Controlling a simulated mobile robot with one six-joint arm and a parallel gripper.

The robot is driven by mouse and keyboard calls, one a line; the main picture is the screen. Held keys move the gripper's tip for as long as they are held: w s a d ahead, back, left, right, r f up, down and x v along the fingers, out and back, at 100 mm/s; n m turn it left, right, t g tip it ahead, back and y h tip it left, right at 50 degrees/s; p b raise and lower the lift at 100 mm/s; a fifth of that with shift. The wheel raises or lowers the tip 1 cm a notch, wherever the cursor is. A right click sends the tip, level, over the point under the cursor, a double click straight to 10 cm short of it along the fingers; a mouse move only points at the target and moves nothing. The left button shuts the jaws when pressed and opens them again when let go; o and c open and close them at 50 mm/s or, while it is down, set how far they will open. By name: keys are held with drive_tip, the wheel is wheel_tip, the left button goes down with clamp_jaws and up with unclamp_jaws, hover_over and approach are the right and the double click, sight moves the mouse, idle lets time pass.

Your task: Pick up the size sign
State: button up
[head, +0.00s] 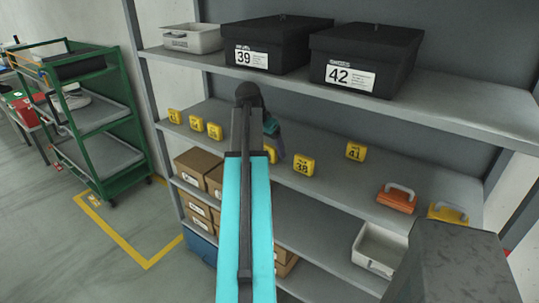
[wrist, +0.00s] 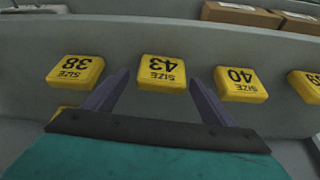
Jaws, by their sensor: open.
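Yellow size signs with black numbers stand on the middle shelf. In the wrist view, where they appear upside down, sign 43 (wrist: 163,72) is in the middle, sign 38 (wrist: 75,72) on the left and sign 40 (wrist: 240,84) on the right. My gripper (wrist: 158,78) is open and empty, its two fingers pointing toward sign 43, one on each side of it. I cannot tell how far they reach around it. In the head view my arm hides most of the gripper; sign 38 (head: 303,165) and sign 41 (head: 355,152) show right of it.
Black shoe boxes 39 (head: 265,46) and 42 (head: 366,60) stand on the shelf above. An orange item (head: 397,199) and a yellow item (head: 449,213) with handles are at the right. Cardboard boxes (head: 197,163) sit below. A green cart (head: 98,130) stands left.

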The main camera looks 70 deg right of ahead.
drive_tip(key=c, duration=1.2)
drive_tip(key=shift+b, duration=0.35)
drive_tip(key=w+a+b, duration=0.1)
drive_tip(key=w+a, duration=0.1)
drive_tip(key=a, duration=0.3)
drive_tip(key=w+a+b, duration=0.1)
drive_tip(key=w+a, duration=0.1)
drive_tip(key=a, duration=0.4)
drive_tip(key=w+a+b, duration=0.2)
drive_tip(key=a, duration=0.4)
drive_tip(key=shift+r, duration=0.1)
drive_tip(key=shift+w, duration=0.15)
